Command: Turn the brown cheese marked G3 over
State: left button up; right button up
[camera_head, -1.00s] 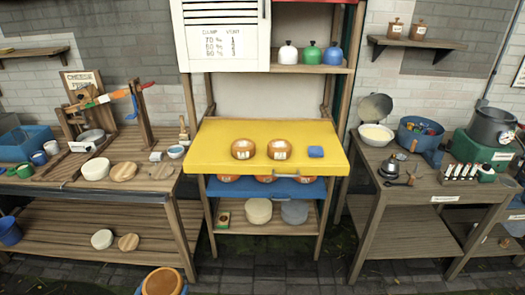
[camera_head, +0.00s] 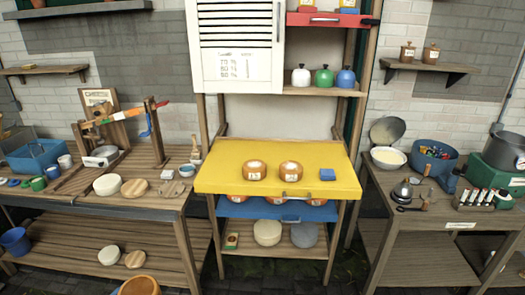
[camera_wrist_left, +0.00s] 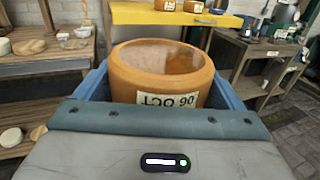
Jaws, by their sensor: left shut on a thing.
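My left gripper (camera_wrist_left: 160,78) is shut on a large orange-brown round cheese (camera_wrist_left: 165,65); its blue jaws grip the two sides. The cheese has a pale, shallow-dished top and a white label, whose lettering looks upside down and is hard to read. The top of this cheese also shows at the bottom edge of the head view (camera_head: 140,287). Two smaller brown cheeses with white labels stand on the yellow shelf, a left one (camera_head: 254,170) and a right one (camera_head: 291,171). More brown cheeses (camera_head: 238,198) sit partly hidden below it. I cannot make out a G3 mark. My right gripper is out of view.
The yellow shelf (camera_head: 222,184) has a blue block (camera_head: 327,175) at its right and bare room at its left and front. A blue shelf (camera_head: 325,210) lies below. Wooden tables with tools and bowls stand left (camera_head: 75,200) and right (camera_head: 420,220).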

aim_at(144, 293)
pick_arm(q)
jog(key=shift+m+h, duration=0.4)
jog(key=shift+h, duration=0.2)
jog(key=d+r, duration=0.3)
jog(key=shift+s+d+r, duration=0.1)
jog(key=shift+s+r, duration=0.2)
jog(key=shift+d+r, duration=0.3)
jog(key=shift+r, duration=0.55)
jog(key=shift+r+n+y, duration=0.4)
jog(key=shift+r+y, duration=0.2)
jog(key=shift+r, duration=0.2)
jog(key=shift+r, duration=0.2)
jog(key=shift+s+d+f+n+t+y, duration=0.1)
jog(key=shift+d+f+n+t+y, duration=0.1)
jog(key=shift+d+n+y, duration=0.2)
jog(key=shift+s+d+f+n+t+y, duration=0.1)
jog(key=shift+d+f+n+y, duration=0.15)
jog(key=shift+d, duration=0.25)
jog(key=shift+d+n+y, duration=1.55)
jog(key=shift+d+y, duration=1)
jog(key=shift+d, duration=0.9)
notch_tip(144, 293, down, 9)
jog(key=b, duration=1)
jog(key=shift+f+t, duration=0.2)
jog(key=shift+t, duration=0.1)
